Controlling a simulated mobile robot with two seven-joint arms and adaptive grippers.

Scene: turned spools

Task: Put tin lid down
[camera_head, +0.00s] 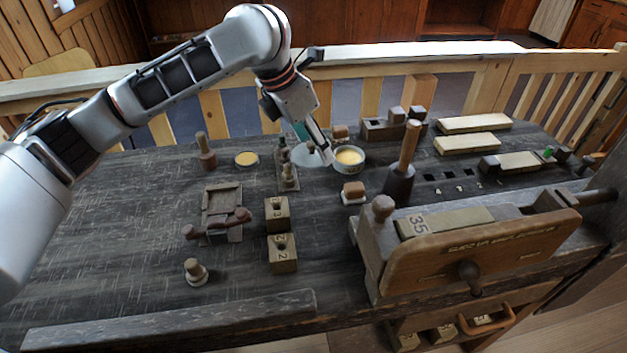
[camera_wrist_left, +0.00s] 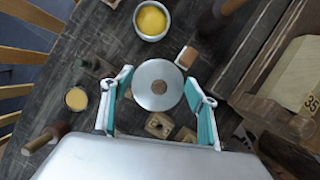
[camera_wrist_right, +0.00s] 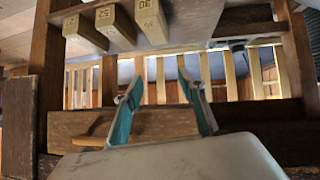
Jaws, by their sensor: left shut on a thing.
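The tin lid is a round grey disc with a brown knob; it shows in the head view (camera_head: 308,159) and the left wrist view (camera_wrist_left: 148,94). My left gripper (camera_head: 318,153) is shut on it, with the fingers at opposite sides of the disc in the left wrist view. The lid is beside an open round tin (camera_head: 349,162) of yellow stuff, not over it. Whether the lid touches the bench cannot be told. My right gripper (camera_wrist_right: 160,75) shows only in its wrist view, open and empty.
A shallow yellow-filled dish (camera_head: 246,159), a small brown-topped block (camera_head: 354,191) and a dark handled tool (camera_head: 400,180) stand around the lid. Numbered blocks (camera_head: 282,253) and a large wooden vise (camera_head: 470,250) are nearer. The bench's left side is mostly clear.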

